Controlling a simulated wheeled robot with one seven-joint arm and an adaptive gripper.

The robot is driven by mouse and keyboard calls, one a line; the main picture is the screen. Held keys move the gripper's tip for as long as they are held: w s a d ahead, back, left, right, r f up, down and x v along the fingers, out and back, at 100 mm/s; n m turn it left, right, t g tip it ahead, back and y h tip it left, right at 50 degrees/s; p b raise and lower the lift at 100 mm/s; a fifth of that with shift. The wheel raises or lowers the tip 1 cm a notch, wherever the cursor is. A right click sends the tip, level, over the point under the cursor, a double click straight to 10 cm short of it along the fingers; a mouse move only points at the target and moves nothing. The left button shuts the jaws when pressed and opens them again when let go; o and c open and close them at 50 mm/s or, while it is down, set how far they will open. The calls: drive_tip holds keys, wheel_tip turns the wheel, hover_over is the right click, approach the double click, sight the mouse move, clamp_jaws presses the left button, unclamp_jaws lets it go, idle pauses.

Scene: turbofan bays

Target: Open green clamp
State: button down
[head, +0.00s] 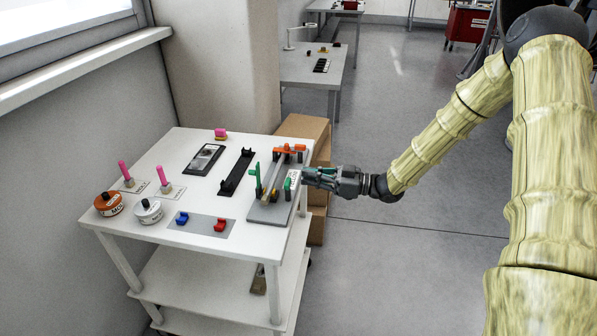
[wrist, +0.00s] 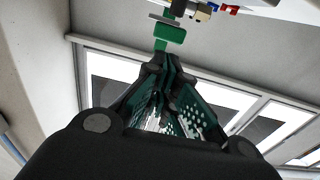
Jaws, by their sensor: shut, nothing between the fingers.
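The green clamp (head: 258,180) is on the grey fixture plate (head: 264,214) at the right side of the white cart. One green part stands upright, and another green piece (head: 287,184) is nearer my gripper. My gripper (head: 305,176) reaches in from the right, level with the fixture. Its fingers are shut and empty. In the wrist view a green clamp handle (wrist: 169,33) lies just beyond my closed fingertips (wrist: 160,62). I cannot tell whether they touch it.
An orange clamp (head: 289,149) sits at the back of the same fixture. A black bracket (head: 236,172), a dark tray (head: 206,158), pink pegs (head: 125,173), round tins (head: 149,211) and a blue piece (head: 182,218) share the cart top (head: 185,142). Cardboard boxes (head: 303,127) stand behind. The floor at right is clear.

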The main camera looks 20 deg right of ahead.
sight(259, 167)
drive_tip(key=p+x, duration=0.3)
drive_tip(key=x, duration=0.9)
drive_tip(key=shift+r, duration=0.1)
drive_tip(key=shift+w+a+r+g+h+p, duration=0.3)
drive_tip(key=shift+a+r+g+h+p, duration=0.25)
drive_tip(key=shift+p, duration=0.4)
drive_tip(key=shift+w+a+f+g+h+p, duration=0.1)
drive_tip(key=shift+w+a+g+h+p, duration=0.2)
drive_tip(key=shift+h+p, duration=0.45)
drive_tip(key=shift+s+d, duration=0.1)
drive_tip(key=shift+d, duration=0.15)
drive_tip(key=shift+s+d, duration=0.15)
drive_tip(key=shift+d, duration=0.1)
drive_tip(key=b+v, duration=0.1)
drive_tip(key=v, duration=1.2)
drive_tip(key=shift+s+d+f+b, duration=0.15)
drive_tip(key=shift+f+b, duration=0.2)
